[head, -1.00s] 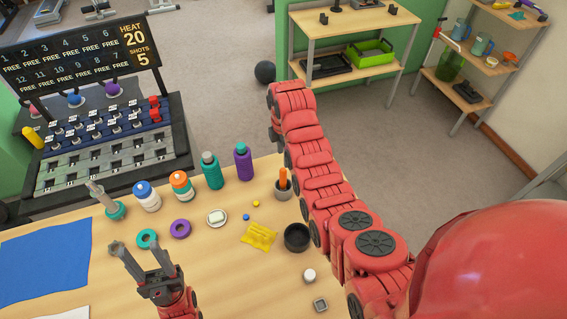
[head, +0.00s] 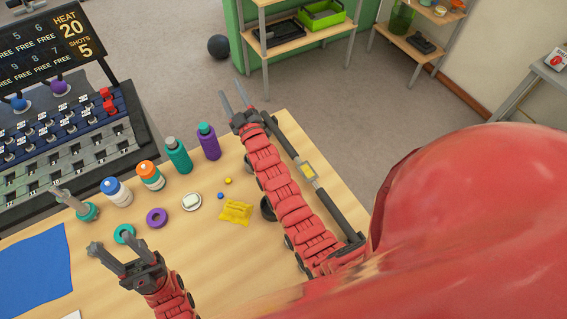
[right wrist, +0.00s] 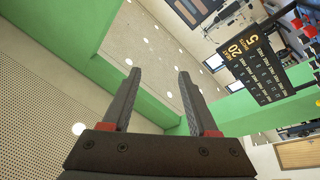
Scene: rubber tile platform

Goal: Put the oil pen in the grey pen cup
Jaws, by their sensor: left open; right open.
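The grey pen cup is mostly hidden behind my right arm in the head view; a dark grey sliver (head: 247,160) beside the arm may be its edge. An orange stick-like thing stood in that cup earlier and is hidden now; I cannot tell whether it is the oil pen. No other thing is clearly the oil pen. My right gripper (head: 232,88) is open and empty, raised beyond the table's far edge; its empty jaws (right wrist: 160,95) also show in the right wrist view. My left gripper (head: 117,246) is open and empty near the teal ring.
A black cup (head: 267,208) is partly behind my right arm. Yellow putty-like piece (head: 236,212), purple ring (head: 157,218), white dish (head: 191,202), teal bottle (head: 179,156) and purple bottle (head: 209,142) stand on the table. A rack (head: 60,150) is behind at left.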

